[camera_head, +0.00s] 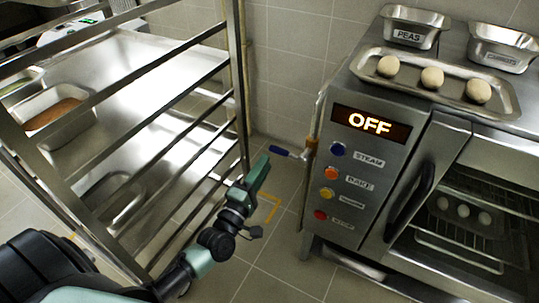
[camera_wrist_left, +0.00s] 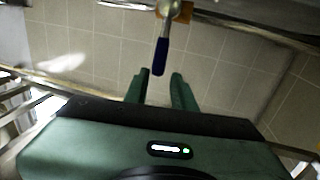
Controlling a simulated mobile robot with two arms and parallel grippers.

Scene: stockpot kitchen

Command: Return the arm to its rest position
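My left arm comes in from the left in the head view, with green and black links. Its gripper (camera_head: 258,172) is raised over the floor gap between the rack and the oven, just below and left of a blue-handled tool. In the left wrist view the two green fingers (camera_wrist_left: 158,88) stand apart with nothing between them. The tool's blue handle (camera_wrist_left: 160,57) shows just beyond the fingertips, apart from them. In the head view the blue handle (camera_head: 276,151) points left from a brown holder (camera_head: 311,146) on the oven's side. My right gripper is not in view.
A metal rack (camera_head: 240,90) stands left, with a pan of brown food (camera_head: 52,116) beyond its bars. The oven's display (camera_head: 371,123) reads OFF. On top are a tray (camera_head: 505,103) with three dough balls and a PEAS container (camera_head: 412,27). Tiled floor (camera_head: 285,265) is clear between.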

